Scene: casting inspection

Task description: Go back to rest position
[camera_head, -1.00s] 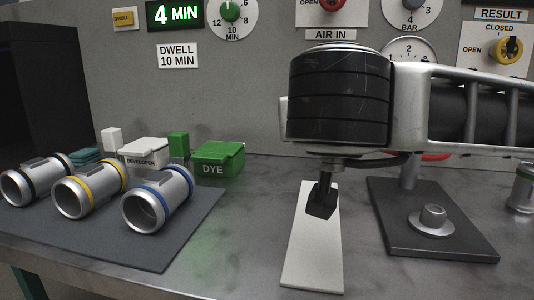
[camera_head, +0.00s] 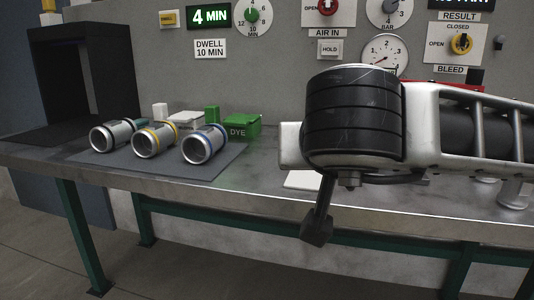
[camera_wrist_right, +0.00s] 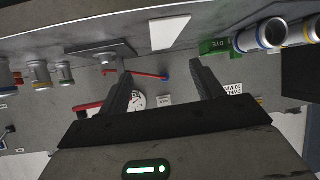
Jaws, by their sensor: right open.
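My right arm comes in from the right in the head view, and its large dark wrist joint covers part of the bench. My right gripper (camera_head: 317,230) hangs below that joint, in front of the bench's front edge, and holds nothing. The right wrist view shows its two dark fingers wide apart, with the open gripper (camera_wrist_right: 160,70) empty between them. My left gripper is in neither view.
A green DYE box (camera_head: 242,127) stands behind. The steel bench (camera_head: 110,172) has green legs; the floor in front is clear.

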